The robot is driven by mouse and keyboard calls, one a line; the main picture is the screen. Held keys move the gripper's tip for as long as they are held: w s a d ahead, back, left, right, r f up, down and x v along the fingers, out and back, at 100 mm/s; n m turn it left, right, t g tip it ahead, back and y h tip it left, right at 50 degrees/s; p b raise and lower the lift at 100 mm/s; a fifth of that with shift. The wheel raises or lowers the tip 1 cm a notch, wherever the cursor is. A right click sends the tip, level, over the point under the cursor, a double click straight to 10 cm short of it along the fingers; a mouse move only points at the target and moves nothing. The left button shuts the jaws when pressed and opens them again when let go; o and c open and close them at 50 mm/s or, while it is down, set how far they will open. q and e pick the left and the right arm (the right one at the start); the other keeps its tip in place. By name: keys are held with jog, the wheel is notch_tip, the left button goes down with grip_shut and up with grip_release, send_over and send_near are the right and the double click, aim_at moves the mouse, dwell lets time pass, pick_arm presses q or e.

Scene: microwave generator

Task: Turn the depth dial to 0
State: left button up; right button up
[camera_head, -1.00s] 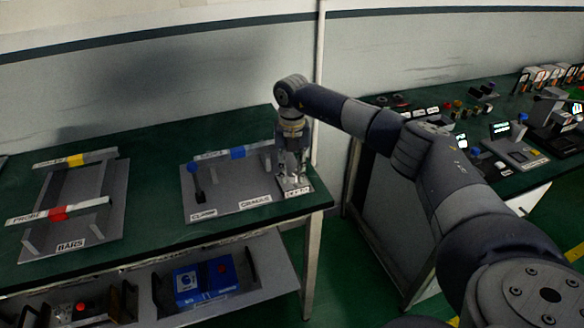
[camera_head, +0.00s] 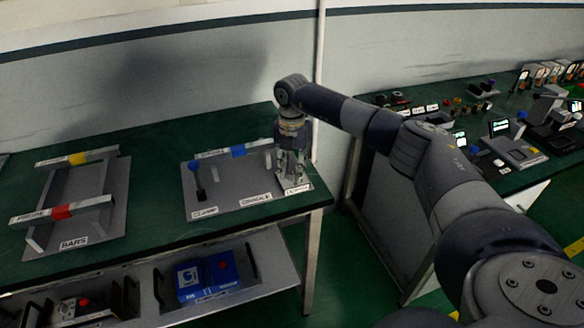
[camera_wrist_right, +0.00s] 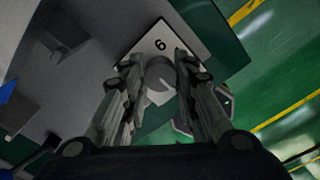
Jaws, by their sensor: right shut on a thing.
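The depth dial is a round grey knob (camera_wrist_right: 160,76) with a pale pointer line, on a white plate (camera_wrist_right: 188,40) marked "6". It shows in the right wrist view between the fingers. My right gripper (camera_wrist_right: 158,78) is shut on the dial from above, with one finger on each side. In the head view my right gripper (camera_head: 292,172) points down at the right end of the grey fixture board (camera_head: 232,204), over a small labelled plate (camera_head: 297,189). The gripper hides the dial there. My left gripper is not in view.
A bar with a blue band (camera_head: 238,151) and a blue-knobbed lever (camera_head: 196,178) stand left of the gripper. A bars rack (camera_head: 70,222) is further left. A blue box (camera_head: 207,275) sits on the lower shelf. A second bench (camera_head: 520,170) with devices is at right.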

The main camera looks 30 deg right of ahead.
aim_at(292, 171)
jog(key=shift+w+d+r, duration=0.1)
jog(key=shift+w+r, duration=0.05)
jog(key=o, duration=1.1)
notch_tip(292, 171, up, 12)
jog(key=shift+f, duration=0.1)
